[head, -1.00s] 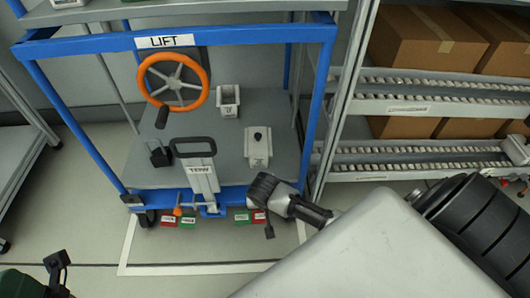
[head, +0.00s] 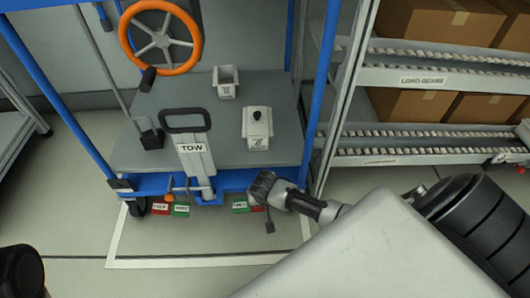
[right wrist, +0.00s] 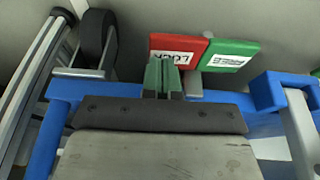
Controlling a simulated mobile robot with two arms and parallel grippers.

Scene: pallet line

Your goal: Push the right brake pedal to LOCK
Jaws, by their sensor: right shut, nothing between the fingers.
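The right brake pedal pair sits low at the front of the blue cart (head: 230,186). Its red LOCK pedal (right wrist: 165,42) and green pedal (right wrist: 232,55) lie side by side in the right wrist view, the red lettering upside down. In the head view the green pedal (head: 240,207) shows, and the red one (head: 258,209) is partly covered by my right gripper (head: 266,188). In the wrist view the right gripper's fingers (right wrist: 162,78) are shut and empty, at the near edge of the red pedal. I cannot tell whether they touch it. My left gripper is not in view.
Another pair, red (head: 160,208) and green (head: 181,210), sits at the cart's left. A tow handle (head: 186,121) stands at the front, with an orange wheel (head: 160,68) behind. A roller rack (head: 430,142) with cartons stands right. Floor in front is clear.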

